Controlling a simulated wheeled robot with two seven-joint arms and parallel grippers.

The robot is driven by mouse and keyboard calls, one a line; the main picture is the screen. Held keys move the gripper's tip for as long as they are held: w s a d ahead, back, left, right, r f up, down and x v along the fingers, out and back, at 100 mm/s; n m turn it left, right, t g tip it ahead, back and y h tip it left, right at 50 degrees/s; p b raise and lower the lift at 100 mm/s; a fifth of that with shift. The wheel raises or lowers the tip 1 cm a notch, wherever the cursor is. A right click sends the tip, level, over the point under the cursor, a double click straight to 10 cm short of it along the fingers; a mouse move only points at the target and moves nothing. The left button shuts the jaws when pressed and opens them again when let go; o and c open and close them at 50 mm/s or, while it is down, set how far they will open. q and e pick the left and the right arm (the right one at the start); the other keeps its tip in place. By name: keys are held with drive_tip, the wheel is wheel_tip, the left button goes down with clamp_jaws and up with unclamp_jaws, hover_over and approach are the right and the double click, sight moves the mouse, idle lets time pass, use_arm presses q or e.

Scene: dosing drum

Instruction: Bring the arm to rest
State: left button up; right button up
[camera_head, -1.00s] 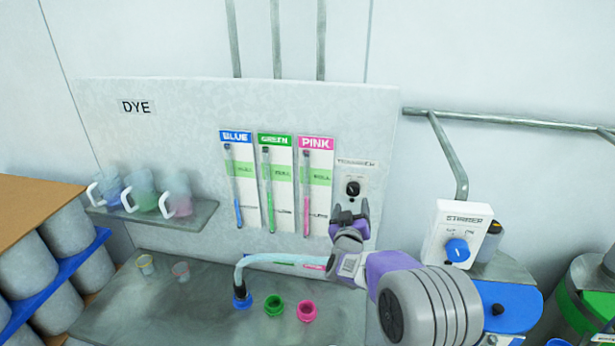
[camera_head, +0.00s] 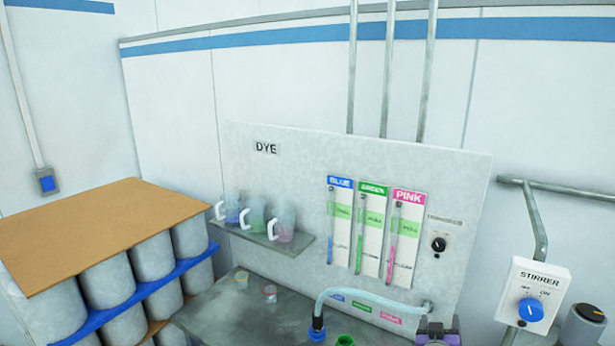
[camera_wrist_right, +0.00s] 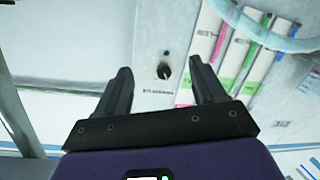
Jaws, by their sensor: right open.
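My right gripper (camera_head: 437,322) shows only in part at the bottom edge of the head view, in front of the dye panel (camera_head: 290,165) and below its black selector knob (camera_head: 438,244). In the right wrist view the gripper (camera_wrist_right: 162,78) has its two dark fingers spread apart with nothing between them. The knob (camera_wrist_right: 164,70) shows beyond the gap, apart from the fingers. Most of the right arm is outside the head view. My left gripper is not in view.
A pale hose (camera_head: 370,294) runs from the blue port (camera_head: 317,329) toward the right. Jugs (camera_head: 257,218) stand on a small shelf. The stirrer box (camera_head: 534,297) is at right. A rack of grey drums (camera_head: 105,285) is at left.

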drive_tip(key=s+a+f+g+y, duration=0.2)
drive_tip(key=s+a+f, duration=0.2)
drive_tip(key=f, duration=0.5)
drive_tip(key=s+a+f+g+y, duration=0.2)
drive_tip(key=s+a+f+g, duration=0.15)
drive_tip(key=f, duration=0.45)
drive_tip(key=s+a+f+g+y, duration=0.1)
drive_tip(key=s+a+f+y, duration=0.2)
drive_tip(key=f, duration=0.6)
drive_tip(key=s+a+f+g+y, duration=0.1)
drive_tip(key=s+a+f+g, duration=0.2)
drive_tip(key=s, duration=0.4)
drive_tip(key=s+a+f+m+g+y, duration=0.1)
drive_tip(key=s+a+f+g+y, duration=0.15)
drive_tip(key=s+a, duration=0.35)
drive_tip(key=s+a+f+g+y, duration=0.1)
drive_tip(key=s+a+f+g, duration=0.15)
drive_tip(key=s, duration=0.55)
use_arm(q)
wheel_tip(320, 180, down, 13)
drive_tip(key=b, duration=1.3)
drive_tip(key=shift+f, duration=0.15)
use_arm(e)
wheel_tip(320, 180, down, 14)
drive_tip(key=a, duration=0.1)
drive_tip(key=shift+s+a+t, duration=0.3)
drive_tip(key=shift+s+t, duration=0.05)
drive_tip(key=shift+s, duration=0.05)
